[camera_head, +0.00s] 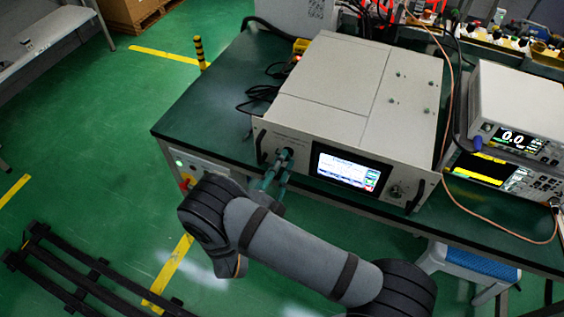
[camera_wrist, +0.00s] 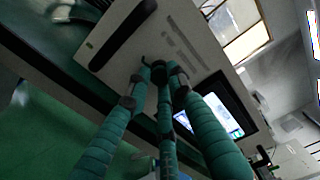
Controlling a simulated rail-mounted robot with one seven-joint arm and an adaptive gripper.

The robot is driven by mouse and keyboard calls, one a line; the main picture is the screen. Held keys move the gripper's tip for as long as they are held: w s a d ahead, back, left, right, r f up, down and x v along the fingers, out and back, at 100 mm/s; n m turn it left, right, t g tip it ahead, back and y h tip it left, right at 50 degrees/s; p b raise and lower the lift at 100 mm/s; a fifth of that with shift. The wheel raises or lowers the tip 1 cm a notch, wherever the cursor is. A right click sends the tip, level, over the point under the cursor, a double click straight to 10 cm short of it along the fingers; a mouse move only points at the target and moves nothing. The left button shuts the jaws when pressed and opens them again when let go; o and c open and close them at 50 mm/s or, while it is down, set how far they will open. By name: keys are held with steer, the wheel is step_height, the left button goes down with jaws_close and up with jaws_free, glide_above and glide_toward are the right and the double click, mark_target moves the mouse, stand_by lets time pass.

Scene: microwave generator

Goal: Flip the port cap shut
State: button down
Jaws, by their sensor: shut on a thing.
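The microwave generator (camera_head: 350,85) is a pale grey box on the green table, with a lit screen (camera_head: 348,170) on its front panel. The port cap (camera_head: 286,153) is a small dark piece at the left of that panel, partly hidden by my fingers. My gripper (camera_head: 278,168) has teal fingers that reach up to the panel there. In the wrist view my gripper (camera_wrist: 160,84) has its fingertips drawn together around the dark port cap (camera_wrist: 158,70), shut on it. The cap's exact angle and the port opening are hidden by the fingertips.
Black handles stand out at both ends of the panel, the left one (camera_head: 261,147) close beside my fingers. A knob (camera_head: 396,191) is right of the screen. Stacked instruments (camera_head: 517,110) and a loose cable stand at the right. The floor in front is mostly open.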

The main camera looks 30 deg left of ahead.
steer(key=shift+s+a, duration=0.15)
steer(key=shift+a, duration=0.15)
steer(key=c, duration=1.7)
jaws_free()
steer(key=shift+o, duration=0.8)
steer(key=shift+d, duration=0.1)
steer(key=s+d, duration=0.1)
steer(key=s, duration=1.1)
steer(key=shift+d, duration=0.3)
steer(key=shift+w, duration=0.1)
steer(key=w+a, duration=0.1)
steer(key=w, duration=1.1)
steer(key=shift+a, duration=0.25)
